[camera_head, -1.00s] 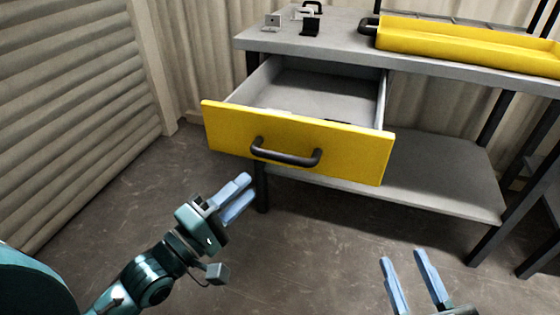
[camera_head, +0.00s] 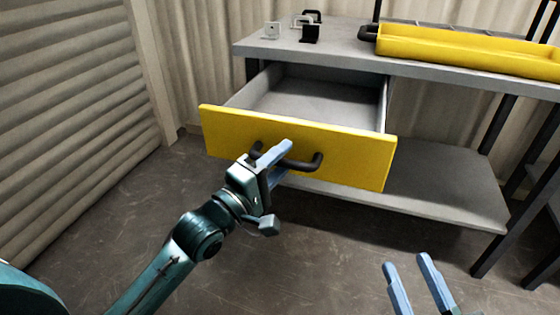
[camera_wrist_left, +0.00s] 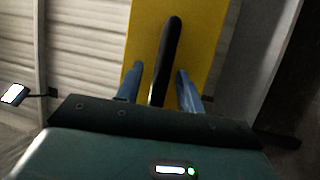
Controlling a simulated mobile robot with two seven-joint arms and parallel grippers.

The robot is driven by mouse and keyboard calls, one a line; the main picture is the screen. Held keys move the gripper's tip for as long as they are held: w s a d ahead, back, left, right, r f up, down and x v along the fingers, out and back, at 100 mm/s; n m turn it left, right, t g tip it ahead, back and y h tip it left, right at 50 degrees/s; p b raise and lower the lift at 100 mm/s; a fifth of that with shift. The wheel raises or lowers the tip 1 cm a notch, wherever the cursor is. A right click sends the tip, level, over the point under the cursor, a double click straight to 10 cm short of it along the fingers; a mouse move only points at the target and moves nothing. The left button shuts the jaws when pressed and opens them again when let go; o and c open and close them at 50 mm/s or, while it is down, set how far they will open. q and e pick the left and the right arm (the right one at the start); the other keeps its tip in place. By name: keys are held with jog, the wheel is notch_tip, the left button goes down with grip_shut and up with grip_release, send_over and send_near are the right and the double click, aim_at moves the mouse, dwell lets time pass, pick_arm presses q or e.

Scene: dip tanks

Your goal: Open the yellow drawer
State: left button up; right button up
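The yellow drawer (camera_head: 345,155) hangs pulled out below the grey tabletop, its grey inside showing from above. Its dark handle (camera_head: 317,163) is on the front panel. My left gripper (camera_head: 280,160) is at the handle's left-middle part. In the left wrist view, the handle (camera_wrist_left: 170,50) runs between the two blue fingers (camera_wrist_left: 159,72), with a gap to each side, so the gripper is open around it. The yellow front (camera_wrist_left: 205,35) is behind. My right gripper (camera_head: 408,274) is open and empty at the lower right, apart from the drawer.
The workbench (camera_head: 345,62) carries small fixtures (camera_head: 310,33) at the left and a yellow tray (camera_head: 465,55) at the right. A lower shelf (camera_head: 440,185) is under the drawer. Corrugated walls (camera_head: 75,90) stand left and behind. The floor in front is clear.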

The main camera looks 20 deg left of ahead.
pick_arm(q)
jog(key=c, duration=0.7)
jog(key=shift+c, duration=0.6)
grip_shut()
